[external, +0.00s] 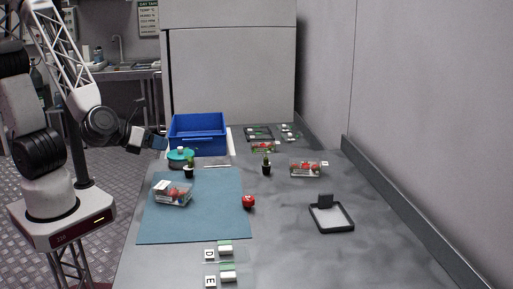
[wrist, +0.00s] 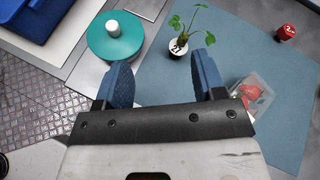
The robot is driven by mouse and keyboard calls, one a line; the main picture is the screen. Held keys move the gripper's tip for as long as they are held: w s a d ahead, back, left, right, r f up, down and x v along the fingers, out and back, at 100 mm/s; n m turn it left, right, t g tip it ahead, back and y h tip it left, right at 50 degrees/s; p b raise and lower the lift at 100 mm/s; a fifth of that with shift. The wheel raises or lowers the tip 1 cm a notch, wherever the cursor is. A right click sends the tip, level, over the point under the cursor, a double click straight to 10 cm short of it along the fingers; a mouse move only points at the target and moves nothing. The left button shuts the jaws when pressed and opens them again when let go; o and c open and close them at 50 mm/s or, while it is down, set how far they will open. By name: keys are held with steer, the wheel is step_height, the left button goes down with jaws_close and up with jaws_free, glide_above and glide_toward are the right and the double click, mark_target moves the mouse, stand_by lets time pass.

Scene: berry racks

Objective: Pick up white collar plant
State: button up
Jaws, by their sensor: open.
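The white collar plant (wrist: 178,46) shows in the wrist view as a small pot with a white, marked top and green leaves. It stands near the edge of the blue mat, just beyond my gripper's fingertips. In the external view what looks like the same plant (external: 189,170) has a dark pot and stands upright beside the teal round lid. My gripper (wrist: 160,72) is open, with nothing between its blue fingers. In the external view my gripper (external: 159,143) is raised, left of the plant and above it.
The teal lid (wrist: 115,36) with a white knob sits close by. A blue crate (external: 198,136) stands behind. Another potted plant (external: 267,166) stands right. A black tray (external: 331,217) lies farther right.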

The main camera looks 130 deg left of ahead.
mark_target(190, 167)
steer(key=w+f+m, duration=0.1)
steer(key=w+f+m+t, duration=0.1)
steer(key=f+m, duration=0.1)
steer(key=w+f+m+t, duration=0.1)
steer(key=m, duration=0.1)
steer(key=shift+a+f, duration=0.15)
steer(key=shift+a, duration=0.15)
steer(key=shift+w, duration=0.1)
steer(key=shift+x, duration=1.3)
steer(key=shift+a, duration=0.1)
steer(key=shift+x, duration=2.55)
steer(key=shift+c, duration=0.4)
steer(key=c, duration=0.9)
